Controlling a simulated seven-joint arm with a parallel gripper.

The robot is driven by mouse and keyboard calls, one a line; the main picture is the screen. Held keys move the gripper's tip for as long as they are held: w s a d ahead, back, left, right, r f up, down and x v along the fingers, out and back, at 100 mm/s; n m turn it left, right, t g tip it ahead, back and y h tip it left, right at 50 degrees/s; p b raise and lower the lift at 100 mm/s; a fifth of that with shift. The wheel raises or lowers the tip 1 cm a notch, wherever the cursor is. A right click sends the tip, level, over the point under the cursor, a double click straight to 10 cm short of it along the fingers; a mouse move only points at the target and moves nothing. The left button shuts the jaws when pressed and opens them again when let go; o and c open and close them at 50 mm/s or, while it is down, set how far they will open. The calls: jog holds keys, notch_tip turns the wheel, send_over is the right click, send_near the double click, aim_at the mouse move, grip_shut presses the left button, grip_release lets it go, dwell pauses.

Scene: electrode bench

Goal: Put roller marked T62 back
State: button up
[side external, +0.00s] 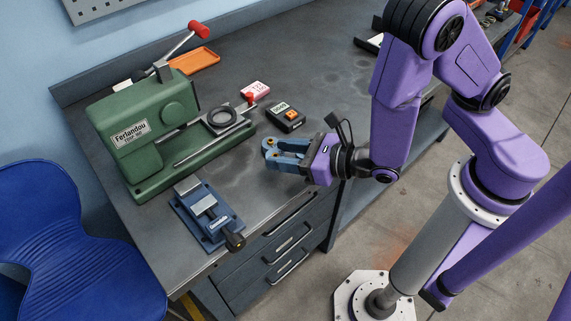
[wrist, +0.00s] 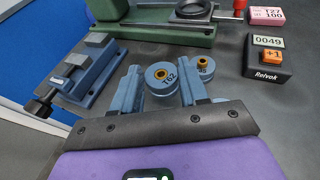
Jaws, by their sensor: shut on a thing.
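I cannot tell whether the held roller touches the bench.
A green machine (side external: 150,130) stands at the back left, with a blue vise (side external: 205,210) in front of it. A black counter box (side external: 287,118) and a pink-and-white block (side external: 255,91) lie behind my gripper. An orange tray (side external: 194,61) is farther back.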

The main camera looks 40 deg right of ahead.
aim_at(286, 178)
jog(key=shift+f, duration=1.85)
jog(key=shift+f, duration=0.2)
jog(key=o, duration=1.2)
jog(key=shift+r, duration=0.2)
jog(key=v, duration=0.5)
jog(key=shift+s, duration=0.2)
jog(key=shift+v, duration=1.05)
